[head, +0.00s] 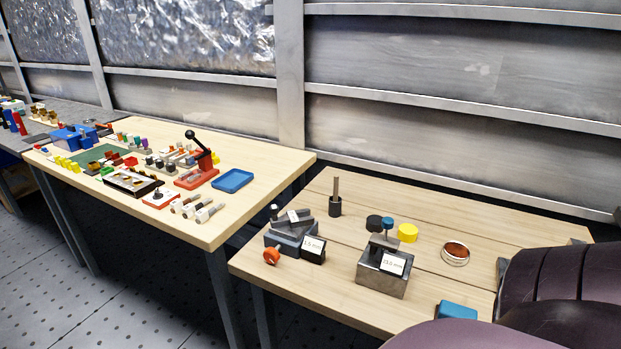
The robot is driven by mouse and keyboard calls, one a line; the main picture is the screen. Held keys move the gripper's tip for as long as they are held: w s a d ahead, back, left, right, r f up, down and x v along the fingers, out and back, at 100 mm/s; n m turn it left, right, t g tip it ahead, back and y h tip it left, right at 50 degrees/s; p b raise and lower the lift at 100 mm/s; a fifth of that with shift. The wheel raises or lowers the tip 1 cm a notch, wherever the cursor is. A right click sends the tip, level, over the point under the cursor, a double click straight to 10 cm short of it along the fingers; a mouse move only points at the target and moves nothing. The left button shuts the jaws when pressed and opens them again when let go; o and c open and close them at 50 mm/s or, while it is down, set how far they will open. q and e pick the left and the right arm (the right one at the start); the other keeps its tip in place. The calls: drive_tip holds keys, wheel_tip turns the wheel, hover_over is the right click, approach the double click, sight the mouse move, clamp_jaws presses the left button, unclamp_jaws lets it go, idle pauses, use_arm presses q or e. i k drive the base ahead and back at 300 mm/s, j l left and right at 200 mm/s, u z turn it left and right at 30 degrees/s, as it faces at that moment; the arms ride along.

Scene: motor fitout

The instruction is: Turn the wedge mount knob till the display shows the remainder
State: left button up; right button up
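The wedge mount (290,230) is a grey block with a sloped top at the left end of the near wooden table. An orange-red knob (271,256) sticks out at its front left. A black display (313,247) at its right front carries a white face that seems to read 1.5 mm. Neither gripper shows, and nothing is touching the orange-red knob.
A dark post (335,200), a black cylinder (374,223), a yellow cylinder (408,233), a copper-coloured round dish (455,253) and a blue block (456,310) stand on the near table (340,299). The table's right front corner is covered. Another table (260,171) at left is crowded.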

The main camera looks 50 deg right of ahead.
sight(272, 255)
drive_tip(key=z, duration=0.95)
